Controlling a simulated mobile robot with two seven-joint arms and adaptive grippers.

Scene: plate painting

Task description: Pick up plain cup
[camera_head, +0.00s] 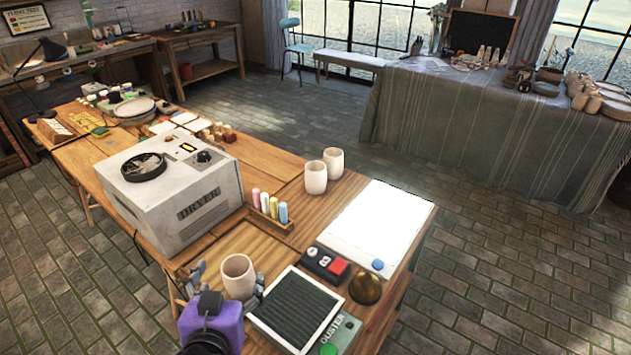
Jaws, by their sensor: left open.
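A plain off-white cup (238,275) stands upright on the wooden table near the front, left of a dark ribbed pad. My left gripper (230,284), with a purple body, is at this cup from the near side. Its fingers are spread, one on the left and one on the right of the cup; I cannot tell whether they touch it. The gripper body hides part of the cup's base. Two more plain cups stand farther back on the table, a nearer one (316,178) and a farther one (333,163). My right gripper is not in view.
A white dryer box (175,190) stands left of the cup. The ribbed duster pad (297,308), a button box (326,263) and a brass dome (366,290) lie to the right. Coloured sticks (270,207) stand in a rack behind.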

